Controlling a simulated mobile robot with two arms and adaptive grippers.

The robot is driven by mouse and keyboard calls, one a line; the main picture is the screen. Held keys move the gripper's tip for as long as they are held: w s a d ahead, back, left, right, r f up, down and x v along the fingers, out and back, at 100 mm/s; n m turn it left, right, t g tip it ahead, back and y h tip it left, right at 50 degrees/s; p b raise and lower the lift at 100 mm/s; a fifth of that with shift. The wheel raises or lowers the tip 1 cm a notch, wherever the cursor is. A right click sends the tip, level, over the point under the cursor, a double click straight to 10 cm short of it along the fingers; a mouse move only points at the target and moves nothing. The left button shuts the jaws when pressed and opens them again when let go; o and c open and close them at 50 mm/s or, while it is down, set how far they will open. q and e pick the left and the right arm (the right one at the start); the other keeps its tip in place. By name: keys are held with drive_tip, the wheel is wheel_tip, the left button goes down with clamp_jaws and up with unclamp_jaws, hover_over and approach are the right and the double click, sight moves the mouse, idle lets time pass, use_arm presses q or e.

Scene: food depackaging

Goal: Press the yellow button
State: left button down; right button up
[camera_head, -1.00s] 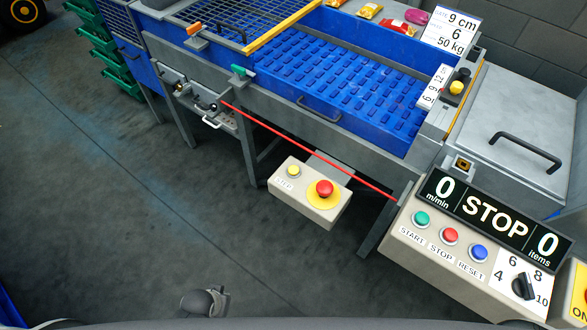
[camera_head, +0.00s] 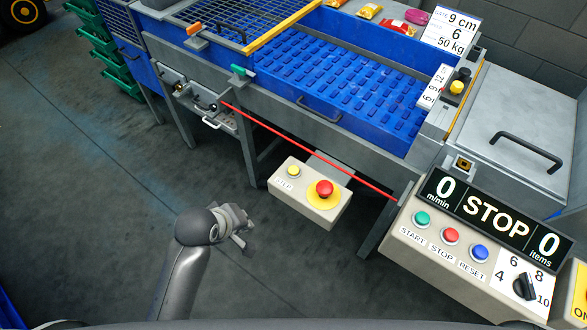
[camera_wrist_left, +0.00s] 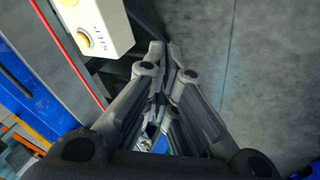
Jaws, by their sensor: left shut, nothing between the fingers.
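The small yellow button (camera_head: 293,171) sits on a light grey control box (camera_head: 318,211) hanging below the conveyor, above a label that seems to read STEP. A red emergency knob (camera_head: 324,188) on a yellow disc is beside it. In the left wrist view the yellow button (camera_wrist_left: 83,39) shows at the upper left. My left gripper (camera_head: 246,239) is shut and empty, below and left of the box in the head view and apart from it. In the left wrist view its fingertips (camera_wrist_left: 164,58) are together, right of the box. My right gripper is not in view.
A red cord (camera_head: 300,147) runs above the box along the conveyor frame. A larger panel (camera_head: 408,238) with green, red and blue buttons stands at right. The floor (camera_head: 110,210) at left is clear.

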use_arm(q)
drive_tip(key=w+d+r+n+t+h, duration=0.1)
drive_tip(key=w+d+n, duration=0.7)
drive_tip(key=w, duration=0.4)
wheel_tip(320, 180, up, 3)
drive_tip(key=n+t+h, duration=0.1)
drive_tip(key=n+t, duration=0.1)
drive_tip(key=n, duration=0.4)
hover_over(296, 171)
drive_tip(key=shift+f, duration=0.2)
wheel_tip(296, 171, down, 6)
drive_tip(key=b, duration=0.7)
drive_tip(key=shift+f+b, duration=0.55)
drive_tip(key=shift+f, duration=0.7)
drive_tip(key=shift+f, duration=0.15)
drive_tip(key=shift+f, duration=0.25)
